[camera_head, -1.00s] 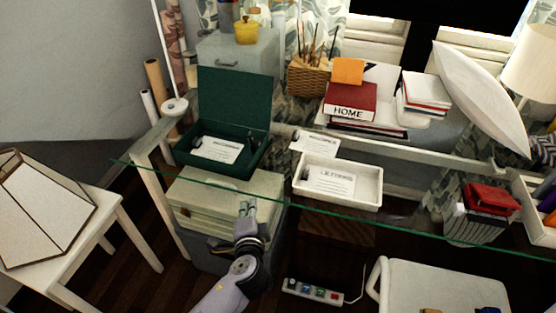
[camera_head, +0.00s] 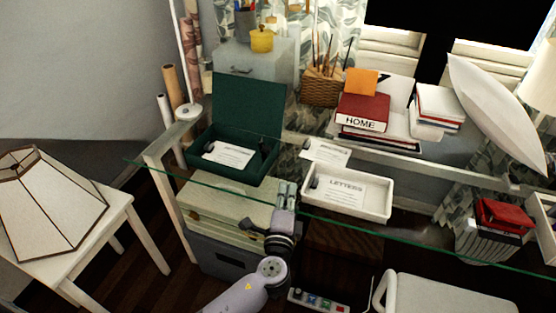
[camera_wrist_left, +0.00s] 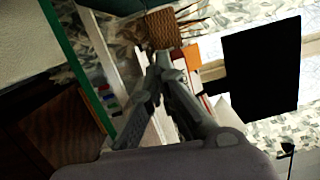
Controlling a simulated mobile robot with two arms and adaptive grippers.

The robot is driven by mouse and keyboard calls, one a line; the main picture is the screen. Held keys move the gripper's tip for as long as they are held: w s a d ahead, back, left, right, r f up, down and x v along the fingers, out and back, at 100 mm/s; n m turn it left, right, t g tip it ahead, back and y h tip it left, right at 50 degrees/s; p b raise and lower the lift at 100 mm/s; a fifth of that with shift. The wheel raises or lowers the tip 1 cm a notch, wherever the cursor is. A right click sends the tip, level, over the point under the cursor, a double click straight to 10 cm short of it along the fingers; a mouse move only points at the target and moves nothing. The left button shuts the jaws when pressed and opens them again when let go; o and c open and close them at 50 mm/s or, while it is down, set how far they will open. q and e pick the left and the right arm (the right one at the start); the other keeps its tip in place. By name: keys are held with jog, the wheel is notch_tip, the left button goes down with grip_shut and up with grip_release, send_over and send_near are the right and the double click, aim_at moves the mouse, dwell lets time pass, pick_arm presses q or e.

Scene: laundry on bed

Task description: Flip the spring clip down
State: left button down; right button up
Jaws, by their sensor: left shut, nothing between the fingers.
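Small dark clip-like pieces sit at the left ends of white cards. One is in the white tray (camera_head: 381,212) marked LETTERS, beside its card (camera_head: 345,190). Another is by the card (camera_head: 228,155) in the open green box (camera_head: 252,108), and another is by a loose card (camera_head: 327,150) between them. They are too small to tell which is the spring clip or whether it is up or down. My left gripper (camera_head: 286,188) is shut and empty, just left of the white tray near the glass edge. Its closed fingers (camera_wrist_left: 162,62) also show in the left wrist view. My right gripper is not in view.
The glass desk's green front edge crosses beside my left gripper. Books (camera_head: 364,108) and a wicker pencil holder (camera_head: 322,88) stand behind the trays. A cream box (camera_head: 225,207) is below the glass. A lampshade (camera_head: 48,203) is at left.

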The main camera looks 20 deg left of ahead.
aim_at(265, 150)
pick_arm(q)
jog(key=shift+w+r, duration=0.1)
jog(key=shift+w, duration=0.2)
jog(key=w, duration=0.3)
jog(key=w+a+p, duration=0.1)
jog(key=w, duration=0.5)
jog(key=shift+a, duration=0.3)
jog(key=a, duration=0.1)
jog(key=a+p, duration=0.1)
jog(key=a, duration=0.1)
jog(key=shift+w+a+r+p, duration=0.15)
jog(key=shift+w+r+p, duration=0.1)
jog(key=shift+p, duration=0.1)
jog(key=shift+a+f, duration=0.1)
jog(key=shift+a, duration=0.3)
jog(key=shift+a+r+n, duration=0.1)
jog(key=shift+r+n, duration=0.1)
jog(key=shift+n, duration=0.2)
